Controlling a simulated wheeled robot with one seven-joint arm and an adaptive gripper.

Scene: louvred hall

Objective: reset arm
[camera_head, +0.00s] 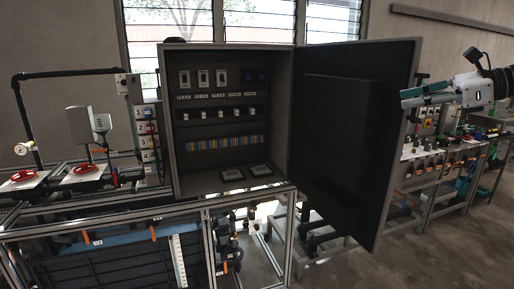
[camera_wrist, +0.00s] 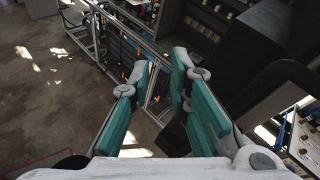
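My gripper (camera_head: 408,98) is at the upper right of the head view, raised in front of the benches and to the right of the cabinet door. Its two teal-padded fingers point left. In the wrist view my gripper (camera_wrist: 163,68) shows a gap between its fingers, with nothing held in it. It is open and touches nothing that I can see. Most of my arm is outside the head view.
A dark control cabinet (camera_head: 178,150) stands on a metal frame, its door (camera_head: 345,130) swung open to the right. Benches with knobs (camera_head: 430,160) stand behind my gripper. A pipe rig with a gauge (camera_head: 22,148) is at left. Bare floor (camera_wrist: 50,110) shows in the wrist view.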

